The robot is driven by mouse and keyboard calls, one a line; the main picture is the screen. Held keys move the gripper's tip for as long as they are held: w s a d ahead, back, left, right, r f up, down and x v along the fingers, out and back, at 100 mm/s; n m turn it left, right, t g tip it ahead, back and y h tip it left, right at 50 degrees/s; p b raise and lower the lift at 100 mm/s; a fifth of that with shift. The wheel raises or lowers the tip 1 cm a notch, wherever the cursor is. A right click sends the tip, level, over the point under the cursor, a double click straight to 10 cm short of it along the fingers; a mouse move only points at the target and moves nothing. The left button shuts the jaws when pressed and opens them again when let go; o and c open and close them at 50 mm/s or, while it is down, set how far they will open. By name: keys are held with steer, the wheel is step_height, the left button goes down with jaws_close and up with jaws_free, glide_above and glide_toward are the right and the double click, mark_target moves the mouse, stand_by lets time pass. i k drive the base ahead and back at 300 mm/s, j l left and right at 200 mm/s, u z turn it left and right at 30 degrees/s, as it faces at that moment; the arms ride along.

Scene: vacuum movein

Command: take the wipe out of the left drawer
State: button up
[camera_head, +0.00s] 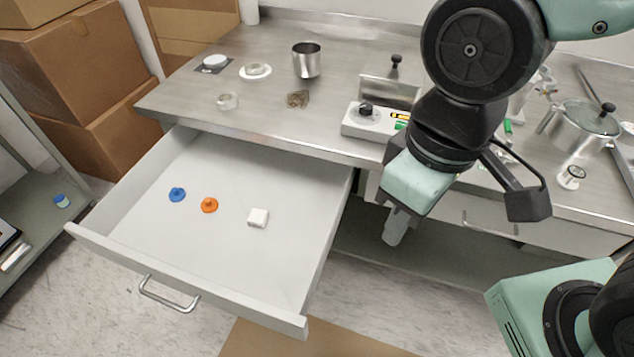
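The left drawer (180,248) is pulled open below the steel table. Inside, a small white folded block that looks like the wipe (258,217) lies flat toward the right. My gripper (394,232) points downward to the right of the drawer, in front of the table edge and apart from the wipe. Its fingers are seen from the side and look close together; I cannot tell whether a gap is between them. Nothing is clearly seen in them.
A blue knob-shaped piece (177,194) and an orange one (209,204) lie left of the wipe. A steel cup (306,60), a white control box (372,122) and a pot (582,127) stand on the table (200,100).

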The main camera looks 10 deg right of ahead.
mark_target(256, 217)
steer(key=i+j+z, duration=0.15)
steer(key=j+z, duration=0.35)
steer(key=j, duration=0.3)
steer(key=j+z, duration=0.45)
steer(key=j, duration=0.35)
steer(key=k+j+z, duration=0.1)
steer(key=j+z, duration=0.4)
steer(key=j, duration=0.3)
steer(key=k+j, duration=0.1)
steer(key=j, duration=0.35)
steer(key=k+j, duration=0.1)
steer(key=j, duration=0.4)
steer(key=k+j, duration=0.1)
steer(key=j, duration=0.35)
steer(key=k+j, duration=0.1)
steer(key=j, duration=0.4)
steer(key=k+j+z, duration=0.1)
steer(key=j, duration=0.35)
